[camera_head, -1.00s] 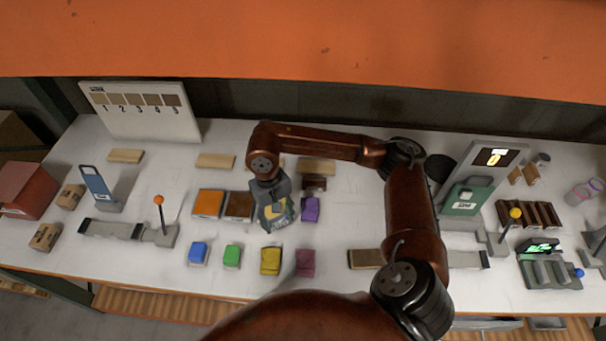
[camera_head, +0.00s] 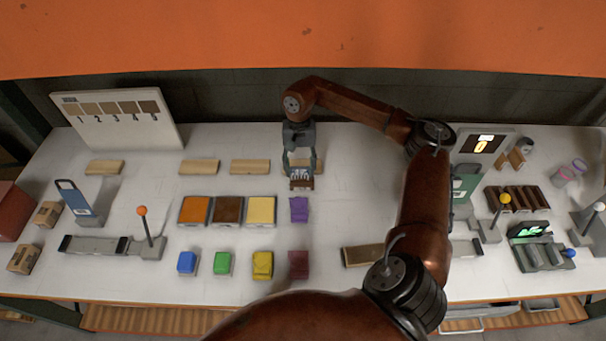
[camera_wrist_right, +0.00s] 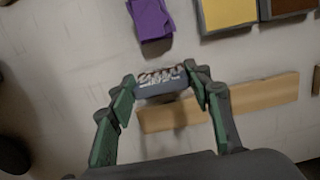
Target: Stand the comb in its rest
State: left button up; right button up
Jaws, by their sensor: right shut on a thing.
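My right gripper (camera_head: 299,160) is shut on the grey comb (camera_head: 301,172), at the back of the middle of the table. In the right wrist view the gripper (camera_wrist_right: 160,88) has its fingers on both ends of the comb (camera_wrist_right: 160,88), whose pale teeth show along one edge. A small dark brown block (camera_head: 301,185), probably the comb's rest, shows directly at the comb, behind the purple block. The comb overlaps it, so I cannot tell whether they touch or whether the comb is seated. My left gripper is not in view.
Light wooden strips (camera_head: 250,167) lie along the back, one partly behind the gripper. A purple block (camera_head: 299,209) is just in front. Orange, brown and yellow trays (camera_head: 261,210) stand to the left. Racks and a lit display (camera_head: 486,145) stand at the right.

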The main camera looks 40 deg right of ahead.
aim_at(302, 175)
jog(key=f, duration=0.1)
jog(key=w+d+f, duration=0.1)
jog(key=shift+w+d+f, duration=0.3)
jog(key=shift+d+f, duration=0.05)
jog(key=shift+f, duration=0.05)
jog(key=shift+w+d+f, duration=0.1)
jog(key=shift+d+f, duration=0.35)
jog(key=shift+f, duration=0.1)
notch_tip(302, 175, down, 3)
jog(key=shift+w+d+f+p, duration=0.1)
jog(key=shift+w+f+p, duration=0.05)
jog(key=shift+p, duration=0.3)
jog(key=shift+f, duration=0.2)
jog(key=o, duration=0.9)
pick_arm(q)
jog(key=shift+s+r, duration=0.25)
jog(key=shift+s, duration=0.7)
pick_arm(e)
jog(key=shift+o, duration=1.3)
